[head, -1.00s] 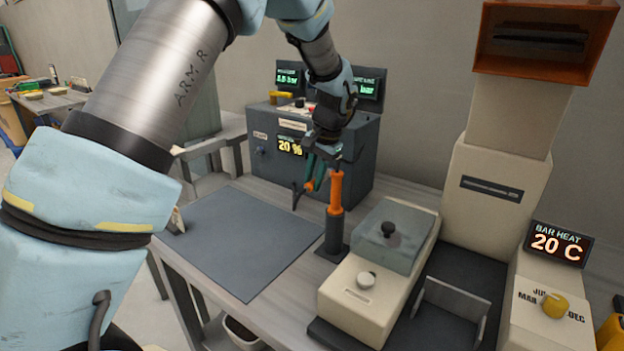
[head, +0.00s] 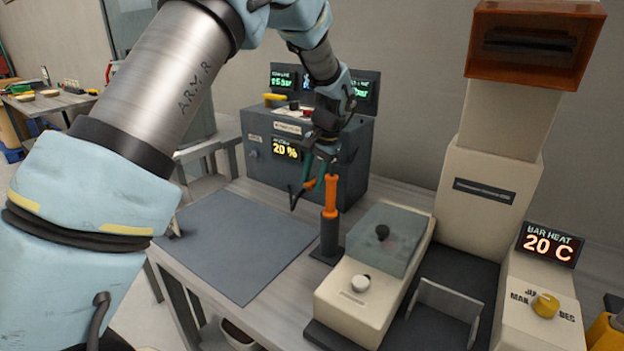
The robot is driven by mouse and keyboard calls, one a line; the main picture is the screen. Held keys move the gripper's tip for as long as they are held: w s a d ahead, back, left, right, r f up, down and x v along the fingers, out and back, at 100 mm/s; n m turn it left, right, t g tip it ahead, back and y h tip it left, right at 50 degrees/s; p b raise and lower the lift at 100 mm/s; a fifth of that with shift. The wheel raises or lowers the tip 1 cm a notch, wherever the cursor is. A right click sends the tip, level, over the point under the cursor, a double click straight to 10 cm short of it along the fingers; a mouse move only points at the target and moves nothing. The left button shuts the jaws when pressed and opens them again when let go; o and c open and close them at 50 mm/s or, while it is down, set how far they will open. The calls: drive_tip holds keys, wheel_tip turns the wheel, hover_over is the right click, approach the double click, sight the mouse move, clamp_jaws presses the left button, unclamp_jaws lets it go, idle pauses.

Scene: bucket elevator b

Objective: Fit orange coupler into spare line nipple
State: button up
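My gripper (head: 319,160) points down in front of the dark grey control box (head: 258,160), just above and behind an orange-handled tool (head: 331,193) that stands upright in a dark holder. Teal parts show at the gripper's tips, and a small orange-red piece (head: 309,184) with a dark curved piece (head: 296,197) below it shows beside them. I cannot tell whether this piece is the orange coupler, or whether my gripper holds it. The finger gap is too small and hidden to read. I cannot make out the spare line nipple.
A grey mat (head: 235,240) lies clear on the bench to the left. A cream device with a grey lid (head: 376,240) stands right of the holder. A tall cream machine (head: 490,180) and a BAR HEAT display (head: 550,244) are further right. Small screens (head: 366,88) stand behind the control box.

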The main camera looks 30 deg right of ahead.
drive_tip(key=shift+o, duration=1.3)
drive_tip(key=b+v, duration=0.2)
drive_tip(key=v, duration=0.9)
drive_tip(key=shift+f, duration=0.1)
drive_tip(key=w+a+f+n+g, duration=0.1)
drive_tip(key=a+f+n, duration=0.1)
drive_tip(key=a, duration=0.8)
drive_tip(key=w+a+f+n, duration=0.1)
drive_tip(key=w+a+n, duration=0.1)
drive_tip(key=a, duration=0.8)
drive_tip(key=s+a+f+n, duration=0.3)
drive_tip(key=s+a, duration=0.3)
drive_tip(key=a, duration=0.4)
drive_tip(key=s+a+f+n+h, duration=0.1)
drive_tip(key=s+a+f+n, duration=0.2)
drive_tip(key=s+a, duration=0.3)
drive_tip(key=a+n, duration=0.1)
drive_tip(key=a, duration=0.4)
drive_tip(key=shift+s+h, duration=0.25)
drive_tip(key=shift+h, duration=0.05)
